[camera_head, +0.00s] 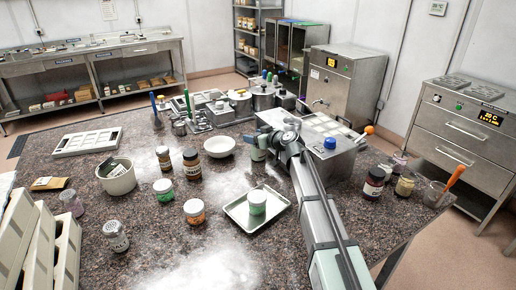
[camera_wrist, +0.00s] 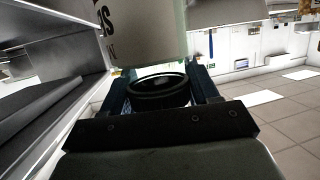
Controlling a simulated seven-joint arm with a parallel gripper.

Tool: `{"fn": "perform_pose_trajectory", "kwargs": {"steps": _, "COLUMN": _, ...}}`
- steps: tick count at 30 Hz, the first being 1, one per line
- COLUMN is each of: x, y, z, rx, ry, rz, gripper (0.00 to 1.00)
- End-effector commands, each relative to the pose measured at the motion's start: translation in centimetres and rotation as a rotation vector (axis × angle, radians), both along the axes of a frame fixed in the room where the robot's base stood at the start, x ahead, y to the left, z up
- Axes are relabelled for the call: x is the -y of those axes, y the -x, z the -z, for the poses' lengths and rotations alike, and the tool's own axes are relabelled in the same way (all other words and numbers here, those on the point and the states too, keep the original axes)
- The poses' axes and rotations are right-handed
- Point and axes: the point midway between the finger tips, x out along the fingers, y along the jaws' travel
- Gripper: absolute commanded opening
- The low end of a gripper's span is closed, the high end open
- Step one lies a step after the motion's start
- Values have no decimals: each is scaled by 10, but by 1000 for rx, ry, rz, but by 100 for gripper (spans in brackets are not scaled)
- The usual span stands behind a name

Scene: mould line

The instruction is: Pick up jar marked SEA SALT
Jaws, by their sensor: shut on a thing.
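My gripper (camera_head: 283,140) is over the far right part of the table, at the near left corner of a steel box. It is shut on a pale jar (camera_head: 258,150), which shows at its left in the head view. In the wrist view, the jar's pale grey body (camera_wrist: 150,32) fills the top, between the fingers (camera_wrist: 160,92). Only a few large black letters show at its upper left, cut off by the frame, so I cannot read the whole label. I cannot tell whether the jar is clear of the table.
A steel box (camera_head: 327,160) stands right beside my gripper. A white bowl (camera_head: 219,147) is to the left. Several jars stand left, and more stand near the right edge. The table's front middle is clear.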

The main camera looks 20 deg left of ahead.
Motion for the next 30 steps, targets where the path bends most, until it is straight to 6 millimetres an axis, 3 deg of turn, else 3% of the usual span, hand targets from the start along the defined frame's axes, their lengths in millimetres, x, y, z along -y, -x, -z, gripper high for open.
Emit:
{"fn": "perform_pose_trajectory", "kwargs": {"steps": 11, "x": 0, "y": 0, "z": 0, "rx": 0, "ry": 0, "rz": 0, "gripper": 20}}
{"fn": "perform_pose_trajectory", "kwargs": {"steps": 22, "x": 0, "y": 0, "z": -9, "rx": 1, "ry": -2, "rz": 0, "gripper": 19}}
{"fn": "perform_pose_trajectory", "kwargs": {"steps": 30, "x": 0, "y": -1, "z": -50, "rx": 2, "ry": -2, "rz": 0, "gripper": 19}}
